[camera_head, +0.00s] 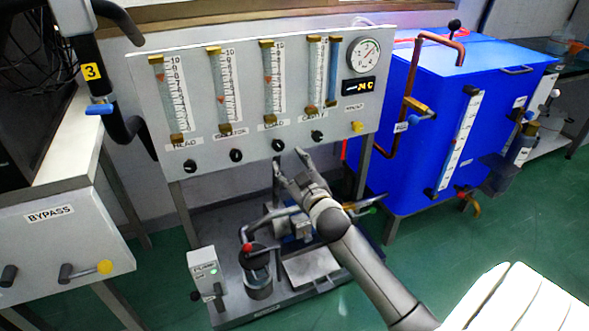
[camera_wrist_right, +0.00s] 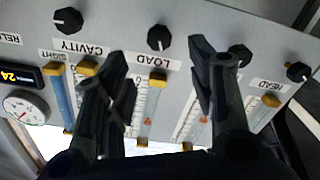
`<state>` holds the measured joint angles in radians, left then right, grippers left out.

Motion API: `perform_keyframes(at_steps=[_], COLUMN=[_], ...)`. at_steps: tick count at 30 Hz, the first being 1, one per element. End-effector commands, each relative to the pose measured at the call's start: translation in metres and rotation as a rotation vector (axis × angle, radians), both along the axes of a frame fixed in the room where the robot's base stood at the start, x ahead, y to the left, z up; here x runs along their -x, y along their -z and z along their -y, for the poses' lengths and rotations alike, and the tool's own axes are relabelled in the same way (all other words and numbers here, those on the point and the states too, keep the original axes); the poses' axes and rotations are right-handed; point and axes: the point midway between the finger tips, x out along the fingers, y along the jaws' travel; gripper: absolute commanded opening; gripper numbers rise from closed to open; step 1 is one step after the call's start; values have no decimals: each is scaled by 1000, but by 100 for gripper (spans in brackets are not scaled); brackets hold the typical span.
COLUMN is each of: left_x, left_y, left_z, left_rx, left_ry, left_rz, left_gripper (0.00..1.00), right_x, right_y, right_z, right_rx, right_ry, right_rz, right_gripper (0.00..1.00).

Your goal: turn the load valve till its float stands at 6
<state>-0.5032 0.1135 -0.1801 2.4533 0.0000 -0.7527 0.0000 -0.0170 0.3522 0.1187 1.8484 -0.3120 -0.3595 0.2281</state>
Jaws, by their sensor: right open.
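The load valve is a black knob (camera_head: 278,145) under the LOAD label on the grey panel; it also shows in the right wrist view (camera_wrist_right: 160,38). The load flow tube (camera_head: 273,92) stands above the label, with a small reddish float (camera_head: 267,76) in its upper part; the exact number beside it is too small to read. My right gripper (camera_head: 288,159) is open and empty, just below and in front of the load knob. In the wrist view its two fingers (camera_wrist_right: 160,60) stand either side of the LOAD label, with the knob beyond the tips. My left gripper is out of view.
Similar black knobs sit close by: the cavity knob (camera_head: 317,136) to the right and another knob (camera_head: 236,155) to the left. A pump base with pipes (camera_head: 258,280) stands below. A blue tank (camera_head: 440,120) is at the right, and a bypass box (camera_head: 60,250) at the left.

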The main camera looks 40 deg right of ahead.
Motion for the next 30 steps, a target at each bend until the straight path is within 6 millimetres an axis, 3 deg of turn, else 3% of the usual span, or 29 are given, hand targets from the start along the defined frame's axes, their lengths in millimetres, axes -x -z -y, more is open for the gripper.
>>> perform_keyframes(at_steps=[6,24,27,30], left_x=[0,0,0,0], left_y=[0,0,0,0], left_z=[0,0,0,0], left_rx=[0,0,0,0], left_ry=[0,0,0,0], left_rz=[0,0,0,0], left_gripper=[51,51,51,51], right_x=[15,16,23,41], right_y=[0,1,8,25], right_z=[-4,-5,-19,-56], right_rx=[0,-1,-21,-70], right_ry=[0,-1,-18,-64], right_rz=[0,-1,-22,-73], right_gripper=[51,51,51,51])
